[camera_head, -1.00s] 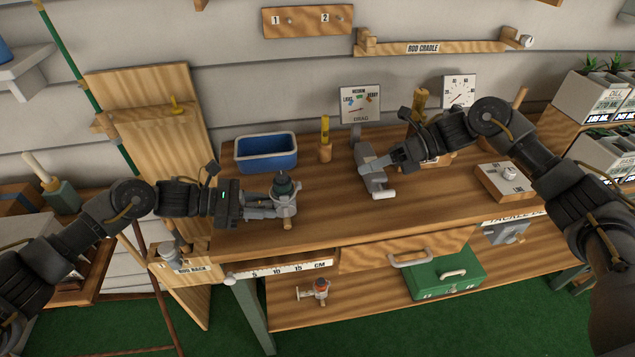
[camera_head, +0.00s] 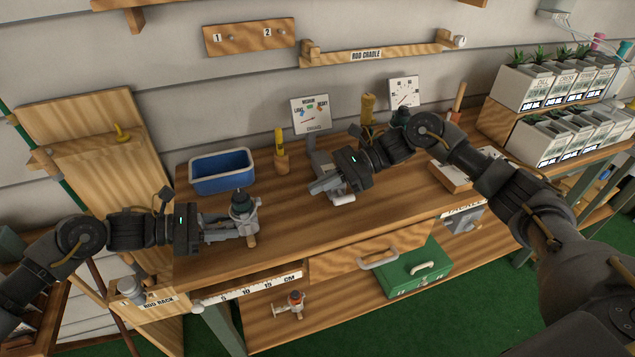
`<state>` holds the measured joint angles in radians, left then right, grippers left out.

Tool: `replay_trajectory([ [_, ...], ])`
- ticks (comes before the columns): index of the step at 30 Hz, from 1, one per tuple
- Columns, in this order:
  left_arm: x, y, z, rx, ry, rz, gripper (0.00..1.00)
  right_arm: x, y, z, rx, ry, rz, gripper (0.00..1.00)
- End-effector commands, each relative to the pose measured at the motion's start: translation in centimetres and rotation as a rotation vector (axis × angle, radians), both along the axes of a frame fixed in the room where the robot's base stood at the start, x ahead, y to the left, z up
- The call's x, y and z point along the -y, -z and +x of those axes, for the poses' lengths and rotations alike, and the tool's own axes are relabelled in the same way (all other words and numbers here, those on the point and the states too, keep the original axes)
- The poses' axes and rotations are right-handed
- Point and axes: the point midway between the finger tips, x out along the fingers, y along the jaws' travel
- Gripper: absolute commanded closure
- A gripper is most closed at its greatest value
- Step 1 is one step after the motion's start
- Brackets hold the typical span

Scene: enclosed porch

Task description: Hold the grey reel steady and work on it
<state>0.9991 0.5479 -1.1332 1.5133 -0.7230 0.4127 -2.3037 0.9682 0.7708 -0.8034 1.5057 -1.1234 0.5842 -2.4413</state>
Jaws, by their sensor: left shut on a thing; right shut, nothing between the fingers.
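The grey reel (camera_head: 243,209), with a dark top, stands near the front left of the wooden workbench (camera_head: 290,236). My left gripper (camera_head: 236,222) is shut on the reel, its fingers reaching in from the left. My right gripper (camera_head: 320,186) is shut and empty, to the right of the reel and apart from it. It is in front of a grey stand (camera_head: 317,153), partly hiding that stand's lower part.
A blue tray (camera_head: 222,185) and a yellow-handled tool in a wooden holder (camera_head: 281,165) stand behind the reel. A dial card (camera_head: 311,115) is at the back. Below are a drawer (camera_head: 340,263), a green box (camera_head: 405,277) and an orange-topped reel (camera_head: 294,303). Bare bench lies between the grippers.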

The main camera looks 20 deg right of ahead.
Motion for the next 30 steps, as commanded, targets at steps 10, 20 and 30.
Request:
replay_trajectory([
  [10, 0.0, 0.0, 0.0, 0.000, 0.000, 0.000, 0.82, -6.9, 2.3, -0.1, -0.002, -0.003, 0.003, 1.00],
  [20, 0.0, 0.0, 0.0, 0.000, 0.000, 0.000, 0.82, -10.0, 0.6, 0.0, 0.000, -0.001, 0.002, 1.00],
  [30, 0.0, 0.0, 0.0, 0.000, 0.000, 0.000, 0.82, -10.2, 0.4, 0.0, -0.001, 0.000, 0.001, 1.00],
])
